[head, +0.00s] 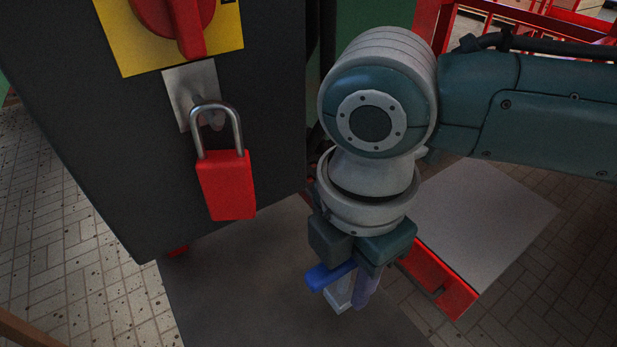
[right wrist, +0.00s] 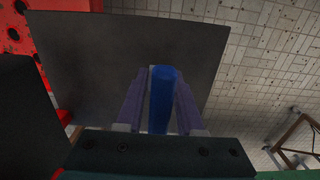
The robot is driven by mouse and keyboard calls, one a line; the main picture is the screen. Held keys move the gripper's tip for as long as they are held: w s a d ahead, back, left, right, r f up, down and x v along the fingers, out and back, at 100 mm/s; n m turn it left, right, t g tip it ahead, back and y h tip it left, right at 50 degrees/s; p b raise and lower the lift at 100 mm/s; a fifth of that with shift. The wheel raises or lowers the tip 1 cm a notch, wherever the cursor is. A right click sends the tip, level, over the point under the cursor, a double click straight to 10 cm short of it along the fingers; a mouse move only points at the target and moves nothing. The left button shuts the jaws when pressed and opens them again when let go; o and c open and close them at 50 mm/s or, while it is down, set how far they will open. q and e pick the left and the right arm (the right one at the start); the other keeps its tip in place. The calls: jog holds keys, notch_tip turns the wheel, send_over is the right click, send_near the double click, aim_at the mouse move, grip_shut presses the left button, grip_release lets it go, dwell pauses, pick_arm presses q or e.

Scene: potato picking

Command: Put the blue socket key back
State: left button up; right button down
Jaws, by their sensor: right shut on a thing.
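My right gripper (head: 353,292) points down and is shut on the blue socket key (head: 327,277). One end of the key sticks out to the left of the fingers in the head view. In the right wrist view the blue key (right wrist: 162,100) shows as a cylinder between the two fingers of the gripper (right wrist: 160,105). The key is held above a dark grey flat surface (head: 235,285); the gap below it is hard to judge. My left gripper is not in view. I cannot make out a holder for the key.
A dark cabinet (head: 75,120) stands left of my right arm. It carries a red rotary switch (head: 172,20) on a yellow plate and a red padlock (head: 227,185). A red part with a light grey panel (head: 485,220) is close to the right. Tiled floor lies around.

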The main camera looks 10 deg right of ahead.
aim_at(345, 295)
jog(key=shift+f+b, duration=0.6)
jog(key=shift+f, duration=1.75)
jog(key=shift+f, duration=0.15)
jog(key=c, duration=0.5)
grip_release()
jog(key=shift+c, duration=0.2)
